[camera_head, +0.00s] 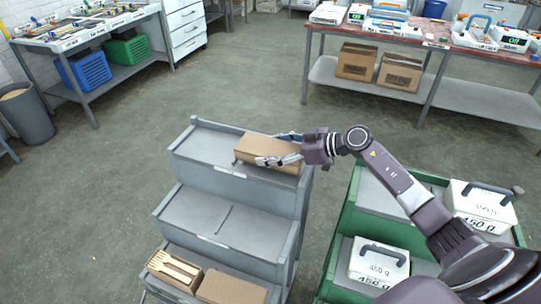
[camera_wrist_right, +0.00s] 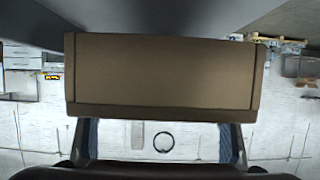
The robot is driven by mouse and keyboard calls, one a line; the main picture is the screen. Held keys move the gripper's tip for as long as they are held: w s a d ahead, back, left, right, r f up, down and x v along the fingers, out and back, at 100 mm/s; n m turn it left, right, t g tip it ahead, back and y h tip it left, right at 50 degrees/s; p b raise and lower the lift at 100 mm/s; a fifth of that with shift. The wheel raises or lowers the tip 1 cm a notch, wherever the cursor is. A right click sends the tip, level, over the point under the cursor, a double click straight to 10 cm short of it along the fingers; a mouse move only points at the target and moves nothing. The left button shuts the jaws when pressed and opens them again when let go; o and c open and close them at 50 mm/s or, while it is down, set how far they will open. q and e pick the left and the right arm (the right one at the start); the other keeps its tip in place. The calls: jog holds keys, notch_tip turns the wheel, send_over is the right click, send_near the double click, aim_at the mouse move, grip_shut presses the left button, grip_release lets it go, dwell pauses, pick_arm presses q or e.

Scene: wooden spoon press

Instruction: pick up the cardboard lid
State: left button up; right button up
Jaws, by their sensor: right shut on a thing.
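The brown cardboard lid (camera_head: 262,146) is at the top step of the grey stepped rack (camera_head: 216,182). My right gripper (camera_head: 279,149) reaches it from the right, with one finger along its far side and one along its near side, shut on it. In the right wrist view the lid (camera_wrist_right: 165,72) spans the space between the two fingers of the gripper (camera_wrist_right: 160,140). I cannot tell whether the lid rests on the step or is slightly raised. My left gripper is not in view.
A cardboard box with wooden pieces (camera_head: 172,268) and a flat brown cardboard piece (camera_head: 232,289) sit on the rack's lowest step. A green rack (camera_head: 343,238) with white weights (camera_head: 379,262) stands to the right. The middle step is bare.

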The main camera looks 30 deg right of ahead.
aim_at(270, 148)
notch_tip(270, 148, up, 17)
jog(key=s+a+f, duration=0.3)
jog(key=s+a, duration=0.1)
jog(key=s, duration=0.3)
jog(key=s+a+f+n+g+y, duration=0.1)
jog(key=s+a+f, duration=0.2)
jog(key=s, duration=0.4)
jog(key=s+a+f+n+g, duration=0.1)
jog(key=s+a+f, duration=0.2)
jog(key=s, duration=0.5)
jog(key=shift+a+y, duration=0.4)
jog(key=shift+a, duration=0.45)
jog(key=shift+s, duration=0.15)
